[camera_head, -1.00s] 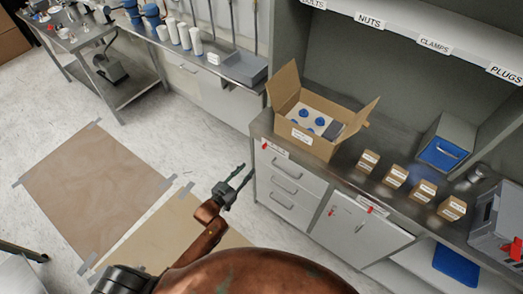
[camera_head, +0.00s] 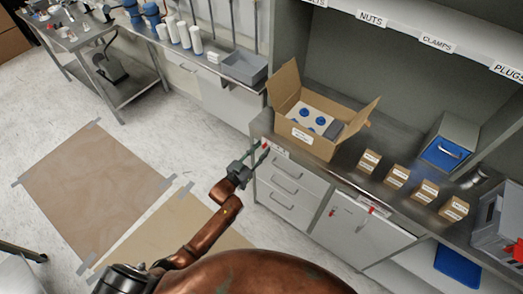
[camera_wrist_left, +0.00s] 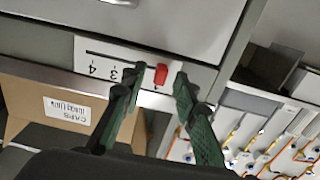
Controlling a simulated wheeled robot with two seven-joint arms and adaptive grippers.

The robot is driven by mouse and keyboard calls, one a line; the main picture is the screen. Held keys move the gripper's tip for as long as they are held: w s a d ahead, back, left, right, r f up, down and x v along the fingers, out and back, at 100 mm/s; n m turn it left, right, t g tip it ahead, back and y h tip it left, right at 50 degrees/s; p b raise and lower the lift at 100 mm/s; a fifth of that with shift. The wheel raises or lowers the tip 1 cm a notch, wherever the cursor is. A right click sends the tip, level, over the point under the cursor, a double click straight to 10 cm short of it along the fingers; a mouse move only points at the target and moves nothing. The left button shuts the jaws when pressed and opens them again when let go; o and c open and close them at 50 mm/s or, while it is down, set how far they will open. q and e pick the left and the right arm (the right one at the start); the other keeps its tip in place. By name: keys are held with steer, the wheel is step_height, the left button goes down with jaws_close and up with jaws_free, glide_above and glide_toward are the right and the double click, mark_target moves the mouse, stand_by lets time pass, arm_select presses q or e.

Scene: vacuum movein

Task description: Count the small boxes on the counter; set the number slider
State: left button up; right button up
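Several small brown labelled boxes (camera_head: 397,176) stand apart in a row on the counter (camera_head: 345,166). The number slider is a white strip (camera_wrist_left: 108,62) with a dark slot and digits, on the counter's front edge. Its red knob (camera_wrist_left: 161,74) sits toward the strip's right end in the wrist view, where the picture is upside down; 4 and 3 are readable at the other end. My left gripper (camera_head: 262,151) is at the strip. In the wrist view my left gripper (camera_wrist_left: 161,80) is open, with a fingertip on each side of the knob; contact cannot be told. My right gripper is not in view.
A large open carton (camera_head: 304,130) with blue-topped items stands on the counter above the slider. A grey bin with a blue front (camera_head: 443,152) and a grey case (camera_head: 497,228) stand farther right. Drawers (camera_head: 285,188) lie below.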

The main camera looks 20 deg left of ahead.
arm_select(q)
steer(key=shift+c, duration=0.7)
jaws_close()
steer(key=shift+s, duration=0.1)
